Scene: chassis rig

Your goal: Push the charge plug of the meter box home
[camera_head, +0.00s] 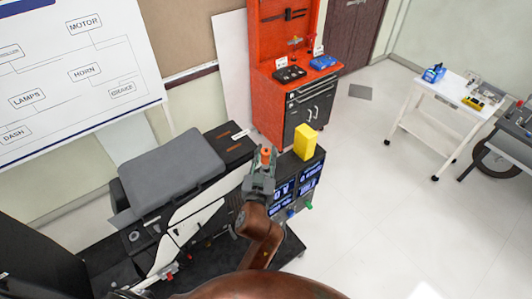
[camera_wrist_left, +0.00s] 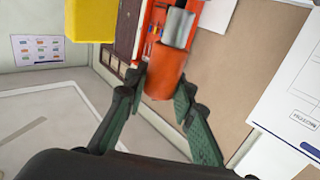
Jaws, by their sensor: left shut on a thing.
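My left gripper (camera_head: 264,165) is shut on the orange charge plug (camera_head: 266,154), which sticks up from between the fingertips in the head view. In the left wrist view the plug (camera_wrist_left: 165,82) shows as an orange body with a silver metal end (camera_wrist_left: 178,29) pointing away from the green-padded fingers (camera_wrist_left: 155,92). The meter box (camera_head: 300,184) is black with blue lit displays and stands just right of the gripper. The plug looks apart from the box. I cannot make out the socket. My right gripper is not in view.
A yellow block (camera_head: 305,142) stands on the meter box; it also shows in the left wrist view (camera_wrist_left: 91,20). The grey seat (camera_head: 172,172) of the chassis rig is to the left. An orange tool cabinet (camera_head: 265,110) is behind. Open floor (camera_head: 400,210) lies to the right.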

